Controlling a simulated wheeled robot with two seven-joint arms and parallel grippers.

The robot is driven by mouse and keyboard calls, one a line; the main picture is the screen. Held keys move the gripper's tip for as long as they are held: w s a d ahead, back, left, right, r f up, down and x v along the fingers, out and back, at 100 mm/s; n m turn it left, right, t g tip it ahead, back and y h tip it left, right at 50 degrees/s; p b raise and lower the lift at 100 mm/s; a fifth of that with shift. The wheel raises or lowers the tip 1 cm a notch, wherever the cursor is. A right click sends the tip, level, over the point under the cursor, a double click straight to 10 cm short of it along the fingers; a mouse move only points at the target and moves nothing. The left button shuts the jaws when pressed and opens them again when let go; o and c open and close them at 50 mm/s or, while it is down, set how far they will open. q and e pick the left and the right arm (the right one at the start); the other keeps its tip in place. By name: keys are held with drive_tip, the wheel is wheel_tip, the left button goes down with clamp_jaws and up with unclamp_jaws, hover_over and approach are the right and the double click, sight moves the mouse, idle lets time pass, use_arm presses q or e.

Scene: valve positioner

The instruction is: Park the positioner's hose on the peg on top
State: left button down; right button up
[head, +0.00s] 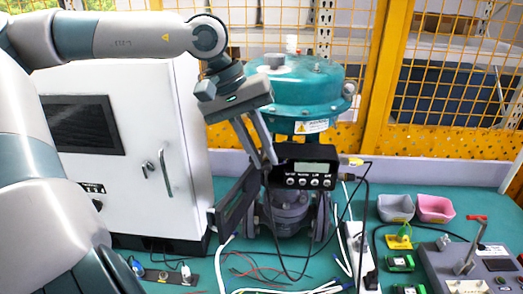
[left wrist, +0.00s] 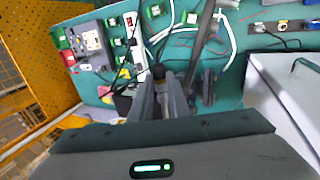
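The positioner (head: 303,175) is a black box with a small display and buttons, mounted below the round teal actuator (head: 297,92). A thin black hose (head: 283,262) loops down in front of it from near my left fingertips and rises on the right. My left gripper (head: 266,164) is at the positioner's upper left corner, fingers close together and pointing down. In the left wrist view a black-tipped piece (left wrist: 158,72), apparently the hose end, sits between the fingers. My right gripper is out of view.
A white cabinet (head: 135,150) stands at the left. A dark bracket (head: 236,203) is beside the positioner. Grey (head: 396,207) and pink (head: 435,208) bins and a grey test unit (head: 478,268) are at the right. Loose wires lie on the teal bench; yellow mesh fencing is behind.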

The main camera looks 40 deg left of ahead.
use_arm(q)
drive_tip(key=c, duration=2.3)
unclamp_jaws()
clamp_jaws()
drive_tip(key=shift+s+d+b, duration=0.5)
drive_tip(key=shift+s+d, duration=0.25)
drive_tip(key=shift+s, duration=0.15)
drive_tip(key=s, duration=0.1)
drive_tip(key=s+d+b, duration=0.1)
drive_tip(key=s+b, duration=0.1)
drive_tip(key=shift+d+f, duration=0.15)
drive_tip(key=shift+f, duration=0.25)
drive_tip(key=shift+r, duration=0.2)
